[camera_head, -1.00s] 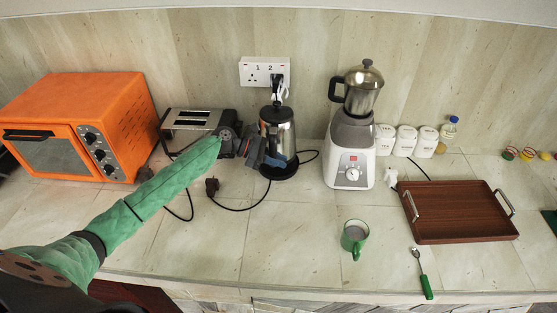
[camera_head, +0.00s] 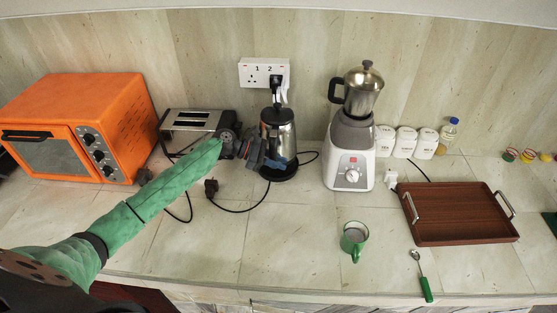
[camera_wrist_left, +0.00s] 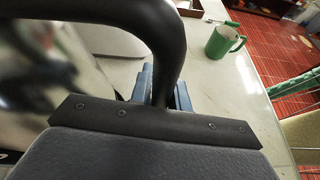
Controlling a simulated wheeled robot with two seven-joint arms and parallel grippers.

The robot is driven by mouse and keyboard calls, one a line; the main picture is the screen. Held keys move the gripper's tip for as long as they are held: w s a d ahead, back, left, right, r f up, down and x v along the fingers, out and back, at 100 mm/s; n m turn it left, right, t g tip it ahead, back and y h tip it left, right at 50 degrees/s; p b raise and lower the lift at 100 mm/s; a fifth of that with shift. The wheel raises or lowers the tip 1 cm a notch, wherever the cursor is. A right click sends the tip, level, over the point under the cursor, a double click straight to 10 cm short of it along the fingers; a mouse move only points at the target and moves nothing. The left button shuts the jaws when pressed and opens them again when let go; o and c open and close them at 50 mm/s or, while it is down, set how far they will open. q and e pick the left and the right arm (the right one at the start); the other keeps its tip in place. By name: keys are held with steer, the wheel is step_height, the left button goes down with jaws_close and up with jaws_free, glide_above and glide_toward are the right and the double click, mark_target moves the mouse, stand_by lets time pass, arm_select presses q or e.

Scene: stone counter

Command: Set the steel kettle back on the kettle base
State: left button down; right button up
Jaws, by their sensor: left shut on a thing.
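The steel kettle (camera_head: 281,137) stands upright at the back of the counter, below the wall socket. Its black round base (camera_head: 279,176) shows under its bottom edge; whether the kettle is fully seated on it I cannot tell. My left gripper (camera_head: 258,154) reaches in from the left and is shut on the kettle's handle. In the left wrist view the black handle (camera_wrist_left: 168,35) passes between the blue-grey fingers, with the blurred steel body (camera_wrist_left: 40,75) to the left. My right gripper is not in view.
A toaster (camera_head: 190,125) and orange oven (camera_head: 80,125) stand left of the kettle. A white blender base (camera_head: 349,160) with a steel jug stands to its right. A green mug (camera_head: 354,238), a spoon and a brown tray (camera_head: 458,212) lie nearer the front. A power cord crosses the counter.

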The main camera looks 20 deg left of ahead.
arm_select(q)
steer(key=shift+f+b, duration=0.35)
steer(key=shift+f, duration=1.1)
steer(key=shift+p, duration=0.45)
stand_by(0.7)
steer(key=shift+p, duration=0.3)
stand_by(0.4)
steer(key=shift+f, duration=0.15)
stand_by(0.6)
